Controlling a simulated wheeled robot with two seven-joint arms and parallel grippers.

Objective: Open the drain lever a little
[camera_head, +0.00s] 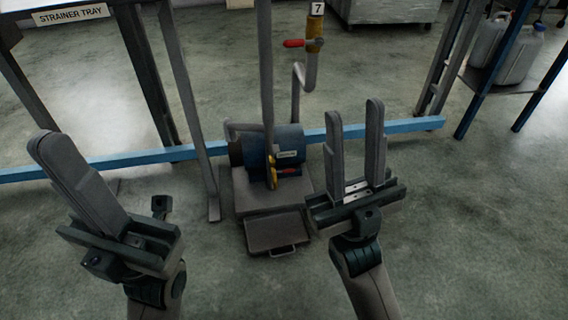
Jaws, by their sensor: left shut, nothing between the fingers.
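A small red lever (288,172) sits on a yellow fitting at the front of a blue drum-shaped unit (256,146), low on a grey stand. A second red lever (294,43) is on a brass valve (315,40) on an upright pipe behind. I cannot tell from labels which is the drain lever. My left gripper (46,142) is shut and empty at the left, well apart from both levers. My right gripper (354,108) is open and empty, right of the blue unit and touching neither lever. A grey post partly hides the unit and fitting.
A grey tray (277,234) with a front handle sits below the unit. A blue rail (400,125) and grey uprights cross the space. White jugs (520,54) stand on a rack at the right. A strainer tray sign (71,15) is at upper left. Open floor lies around.

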